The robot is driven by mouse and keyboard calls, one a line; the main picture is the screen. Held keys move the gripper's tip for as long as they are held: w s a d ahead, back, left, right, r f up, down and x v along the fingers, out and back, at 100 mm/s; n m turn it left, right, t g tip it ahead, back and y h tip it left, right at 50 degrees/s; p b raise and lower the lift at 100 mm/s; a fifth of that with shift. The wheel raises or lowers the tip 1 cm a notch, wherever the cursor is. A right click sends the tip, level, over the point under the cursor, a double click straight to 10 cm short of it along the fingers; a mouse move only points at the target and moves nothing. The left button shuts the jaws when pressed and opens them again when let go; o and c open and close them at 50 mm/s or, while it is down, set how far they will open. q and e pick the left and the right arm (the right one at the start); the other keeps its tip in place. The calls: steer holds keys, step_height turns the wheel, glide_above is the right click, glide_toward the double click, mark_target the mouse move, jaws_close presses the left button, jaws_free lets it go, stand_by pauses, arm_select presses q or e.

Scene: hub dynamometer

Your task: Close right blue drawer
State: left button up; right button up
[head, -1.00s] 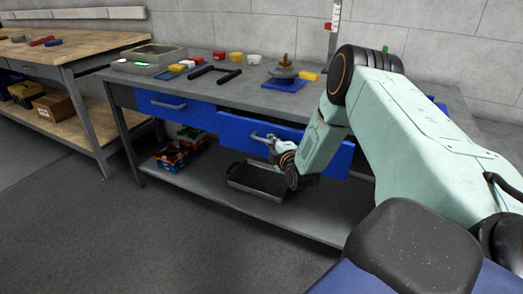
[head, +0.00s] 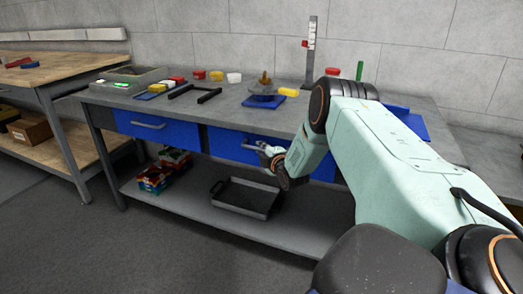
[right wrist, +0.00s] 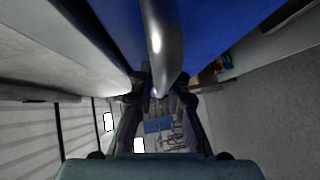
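The right blue drawer (head: 228,143) is under the grey workbench, and its front looks almost level with the bench frame. My right gripper (head: 264,151) is at its metal handle. In the right wrist view the handle (right wrist: 160,35) runs between the two fingers of my right gripper (right wrist: 161,85), which look closed in on it from both sides. The blue drawer front (right wrist: 225,30) fills the upper part of that view. My arm covers the drawer's right end in the head view. My left gripper is not in view.
The left blue drawer (head: 157,127) is shut. On the lower shelf are a dark tray (head: 245,197) and a crate of coloured parts (head: 165,170). The bench top (head: 225,108) holds a black frame, small coloured boxes and a height gauge (head: 311,55). Grey floor lies in front.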

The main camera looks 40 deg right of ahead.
steer(key=o, duration=0.4)
steer(key=shift+w+d+f, duration=0.1)
steer(key=shift+w+d, duration=0.05)
steer(key=shift+d, duration=0.05)
steer(key=shift+a, duration=0.15)
steer(key=shift+s, duration=0.35)
steer(key=shift+r+v, duration=0.2)
steer(key=shift+v, duration=5.6)
steer(key=shift+a, duration=0.1)
